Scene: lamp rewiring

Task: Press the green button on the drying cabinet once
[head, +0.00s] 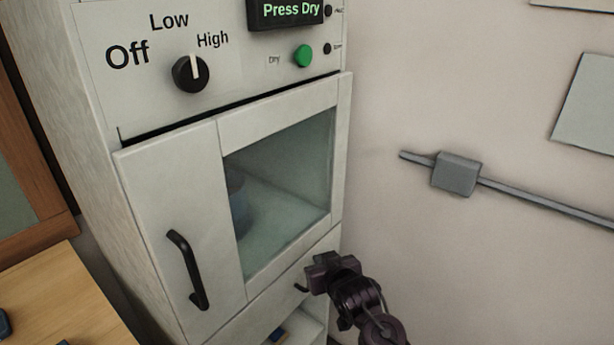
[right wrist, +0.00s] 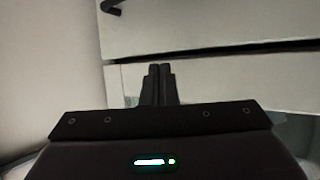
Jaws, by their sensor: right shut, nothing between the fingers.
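The drying cabinet (head: 165,170) stands upright with its door shut. Its green button (head: 303,56), labelled Dry, is on the top panel, right of the black knob (head: 190,73). The knob's white mark points up, between Low and High. The display (head: 290,11) above the button reads "Press Dry". My right gripper (head: 318,272) is shut and empty, in front of the cabinet's lower right, well below the button. In the right wrist view its fingers (right wrist: 158,84) are together before pale cabinet panels. My left gripper is out of view.
The cabinet door has a black handle (head: 187,270) and a window with a dark round object (head: 238,203) behind it. An open shelf below holds a small blue and yellow item. A grey box on a rail (head: 456,174) is on the right wall. A wooden table (head: 70,300) is at left.

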